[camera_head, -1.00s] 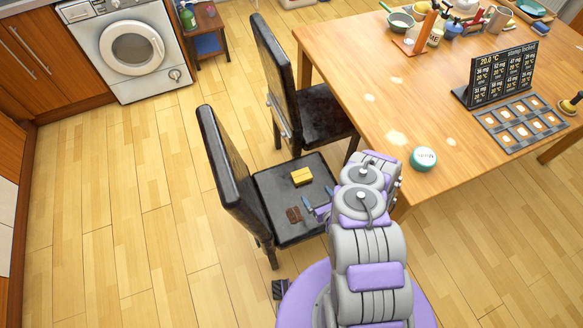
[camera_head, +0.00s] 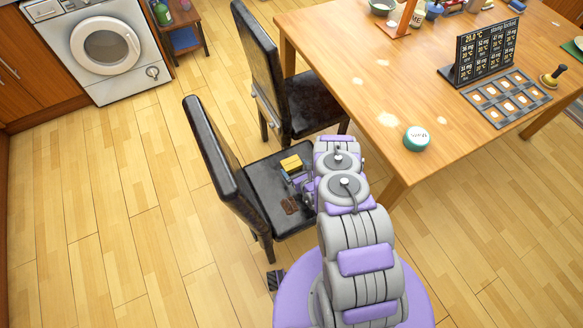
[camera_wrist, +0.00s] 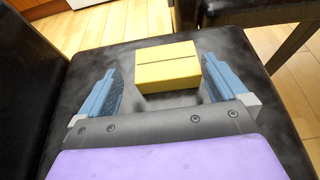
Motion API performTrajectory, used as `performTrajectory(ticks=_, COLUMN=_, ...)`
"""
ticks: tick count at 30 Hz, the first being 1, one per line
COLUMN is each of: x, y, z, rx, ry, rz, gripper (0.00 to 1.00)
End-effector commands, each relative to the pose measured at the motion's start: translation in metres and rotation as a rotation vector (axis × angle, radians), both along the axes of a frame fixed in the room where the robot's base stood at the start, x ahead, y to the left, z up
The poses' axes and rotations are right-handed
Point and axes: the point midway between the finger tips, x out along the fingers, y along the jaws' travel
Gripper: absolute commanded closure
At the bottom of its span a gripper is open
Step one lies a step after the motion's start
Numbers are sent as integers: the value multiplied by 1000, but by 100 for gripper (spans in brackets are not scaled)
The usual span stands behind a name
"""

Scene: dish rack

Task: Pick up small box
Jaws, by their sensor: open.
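The small box (camera_head: 291,164) is yellow and lies on the black seat of the near chair (camera_head: 262,172). In the wrist view the box (camera_wrist: 167,67) is just beyond and partly between my two blue fingers. My gripper (camera_wrist: 165,90) is open, with one finger to the left of the box and one to the right. Neither finger clearly touches it. In the head view my gripper (camera_head: 291,182) is low over the seat, beside the near side of the box.
The chair's backrest (camera_head: 215,150) rises on the left. A second chair (camera_head: 312,104) stands behind, and the wooden table (camera_head: 385,90) is to the right.

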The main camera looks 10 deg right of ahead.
Motion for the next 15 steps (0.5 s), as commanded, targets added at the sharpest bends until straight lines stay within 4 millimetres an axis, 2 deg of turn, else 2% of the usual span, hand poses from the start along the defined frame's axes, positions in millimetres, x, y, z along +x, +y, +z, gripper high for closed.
performTrajectory(ticks=5, x=9, y=-2, z=-15, rx=6, ry=11, rz=-1, gripper=0)
performTrajectory(ticks=9, x=25, y=4, z=-27, rx=1, ry=7, rz=-1, gripper=0)
performTrajectory(ticks=15, x=42, y=11, z=-30, rx=-4, ry=6, rz=-1, gripper=0)
